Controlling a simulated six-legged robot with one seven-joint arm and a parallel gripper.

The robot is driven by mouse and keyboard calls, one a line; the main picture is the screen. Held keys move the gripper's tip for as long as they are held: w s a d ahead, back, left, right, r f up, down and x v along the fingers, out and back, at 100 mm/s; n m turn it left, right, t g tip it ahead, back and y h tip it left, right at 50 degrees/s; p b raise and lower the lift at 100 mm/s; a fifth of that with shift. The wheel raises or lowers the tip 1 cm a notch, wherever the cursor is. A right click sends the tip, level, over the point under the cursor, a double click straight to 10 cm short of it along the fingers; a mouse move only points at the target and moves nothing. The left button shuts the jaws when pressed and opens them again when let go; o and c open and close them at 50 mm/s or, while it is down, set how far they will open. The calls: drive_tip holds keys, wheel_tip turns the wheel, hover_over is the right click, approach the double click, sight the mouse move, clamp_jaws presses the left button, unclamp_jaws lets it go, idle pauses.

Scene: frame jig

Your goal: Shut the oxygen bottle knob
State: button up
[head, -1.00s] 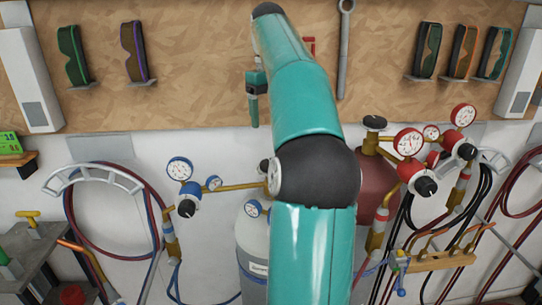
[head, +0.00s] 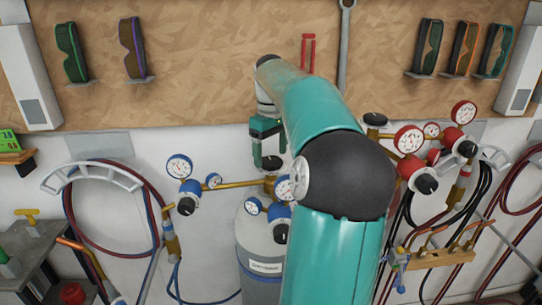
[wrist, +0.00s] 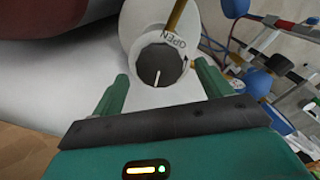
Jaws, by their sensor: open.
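The oxygen bottle (head: 262,250) is a pale grey cylinder with blue-rimmed gauges, standing left of my arm in the head view. Its black knob (head: 271,163) is on top. In the wrist view the round dark knob (wrist: 159,64) has a white pointer line and a pale ring marked OPEN. My gripper (head: 268,152) is just above the knob in the head view, fingers pointing down. In the wrist view my gripper (wrist: 163,77) is open, with one green finger on each side of the knob. No finger visibly touches it.
Blue-rimmed gauges (head: 180,167) and a brass pipe (head: 238,184) stand left of the knob. Red-rimmed gauges (head: 408,139) stand at the right, and my arm hides most of the red bottle there. A wooden tool board (head: 200,60) is behind.

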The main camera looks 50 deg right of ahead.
drive_tip(key=shift+f, duration=0.8)
drive_tip(key=c, duration=1)
drive_tip(key=shift+m, duration=1.6)
drive_tip(key=o, duration=1)
drive_tip(key=shift+r, duration=0.1)
